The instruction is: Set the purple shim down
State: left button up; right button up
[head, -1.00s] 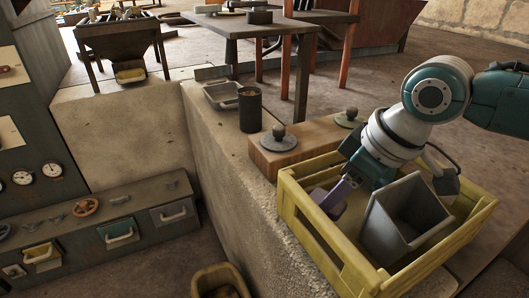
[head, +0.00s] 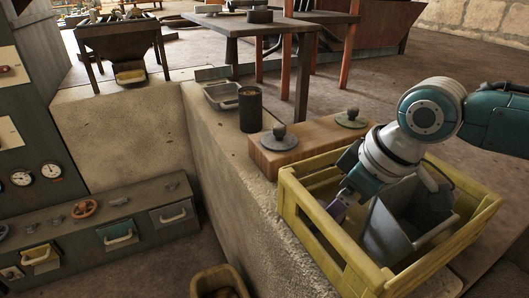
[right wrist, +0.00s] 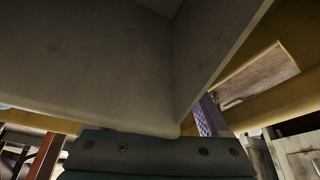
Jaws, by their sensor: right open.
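The purple shim (head: 337,209) is a small strip inside the yellow crate (head: 335,248), near its left wall. It also shows in the right wrist view as a narrow purple strip (right wrist: 210,115) beside the grey bin. My right gripper (head: 345,200) reaches down into the crate, with its open jaws right at the shim. The gripper hides part of the shim, and I cannot tell whether its jaws touch it. My left gripper is not in view.
A grey bin (head: 385,235) stands in the crate close to my right gripper and fills much of the right wrist view (right wrist: 90,60). Behind the crate are a wooden block (head: 310,143) with two knobbed lids, a dark cup (head: 251,110) and a metal tray (head: 218,97).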

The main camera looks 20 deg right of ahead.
jog(key=shift+r, duration=0.35)
jog(key=p+v, duration=0.5)
jog(key=v, duration=0.6)
jog(key=shift+s+r, duration=0.2)
jog(key=shift+r, duration=0.05)
